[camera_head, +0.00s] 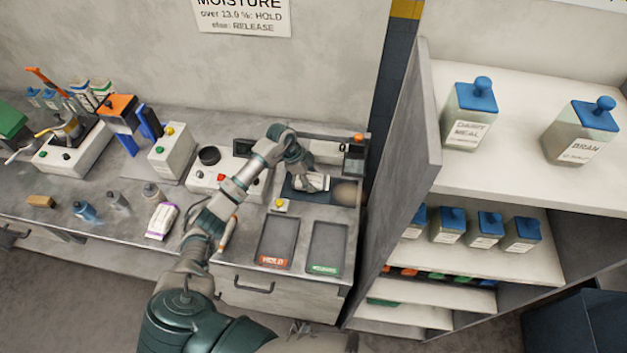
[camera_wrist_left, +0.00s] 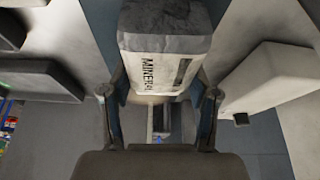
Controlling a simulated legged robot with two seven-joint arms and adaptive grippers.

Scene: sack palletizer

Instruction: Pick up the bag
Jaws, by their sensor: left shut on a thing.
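A small pale bag (camera_wrist_left: 165,32) with a grey top and printed letters starting "MINERA" fills the upper middle of the left wrist view. My left gripper (camera_wrist_left: 158,105) is shut on it, one finger at each side. In the head view, my left gripper (camera_head: 322,183) is at the machine at the right end of the counter, and a pale patch of the bag (camera_head: 311,182) shows there. Whether the bag touches the surface below cannot be told.
A HOLD tray (camera_head: 278,238) and a green-labelled tray (camera_head: 327,244) lie empty in front of the machine. Another white and purple bag (camera_head: 161,220) lies left of my arm. A tall shelf (camera_head: 428,120) with blue-lidded jars stands close on the right.

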